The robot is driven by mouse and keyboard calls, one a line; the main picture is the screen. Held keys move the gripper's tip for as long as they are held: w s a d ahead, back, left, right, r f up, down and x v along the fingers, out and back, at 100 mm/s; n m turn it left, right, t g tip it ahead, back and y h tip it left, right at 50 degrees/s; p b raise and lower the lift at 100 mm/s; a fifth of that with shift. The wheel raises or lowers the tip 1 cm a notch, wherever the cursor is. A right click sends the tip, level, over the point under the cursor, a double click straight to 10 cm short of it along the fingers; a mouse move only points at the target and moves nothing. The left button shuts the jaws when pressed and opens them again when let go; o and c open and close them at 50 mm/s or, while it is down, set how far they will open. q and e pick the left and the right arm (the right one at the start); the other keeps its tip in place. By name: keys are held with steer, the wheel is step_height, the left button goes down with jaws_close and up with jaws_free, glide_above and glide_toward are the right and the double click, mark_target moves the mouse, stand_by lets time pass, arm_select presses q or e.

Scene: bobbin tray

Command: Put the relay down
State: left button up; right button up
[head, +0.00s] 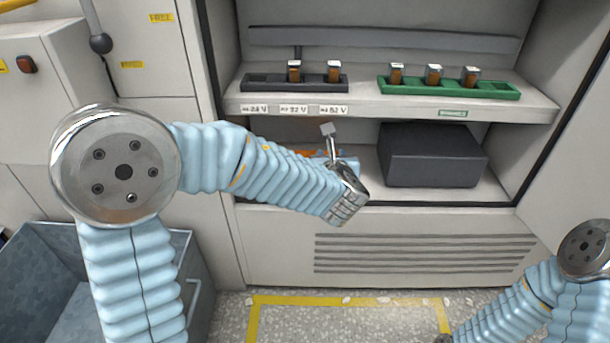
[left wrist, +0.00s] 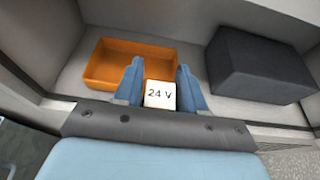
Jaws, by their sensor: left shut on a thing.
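My left gripper (left wrist: 160,66) is shut on a relay (left wrist: 160,94), whose pale face reads "24 V" in the left wrist view. The relay is between the blue fingers, in front of the lower shelf and near the orange bin (left wrist: 110,84). In the head view my left wrist mostly hides the orange bin (head: 306,153), and the held relay cannot be made out. On the upper shelf, a dark rack (head: 262,82) holds two relays and a green rack (head: 412,88) holds three. Only part of my right arm shows; its fingers are out of frame.
A dark box (head: 432,158) stands on the lower shelf, right of the orange bin. The upper shelf's front edge (head: 400,113) carries voltage labels and overhangs the lower space. Cabinet walls bound both sides. A grey metal bin (head: 40,280) stands at lower left.

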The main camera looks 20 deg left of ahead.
arm_select(q)
steer(key=w+a+f, duration=0.1)
steer(key=w+f, duration=0.2)
steer(key=w, duration=0.1)
steer(key=w+a+f, duration=0.1)
steer(key=w+f, duration=0.2)
steer(key=w+a+f, duration=0.2)
steer(key=w+f, duration=0.1)
steer(key=w, duration=0.1)
steer(key=shift+w+a, duration=0.1)
steer(key=shift+w, duration=0.25)
steer(key=shift+w+a+f, duration=0.15)
steer(key=shift+w+f, duration=0.2)
steer(key=shift+f, duration=0.1)
steer(key=shift+w+f+b, duration=0.15)
steer(key=shift+f+b, duration=0.05)
steer(key=shift+f, duration=0.7)
steer(key=shift+w+f+b, duration=0.1)
steer(key=shift+f+b, duration=0.1)
steer(key=shift+f, duration=0.65)
steer(key=shift+f, duration=0.15)
steer(key=o, duration=1.1)
steer(key=shift+c, duration=0.2)
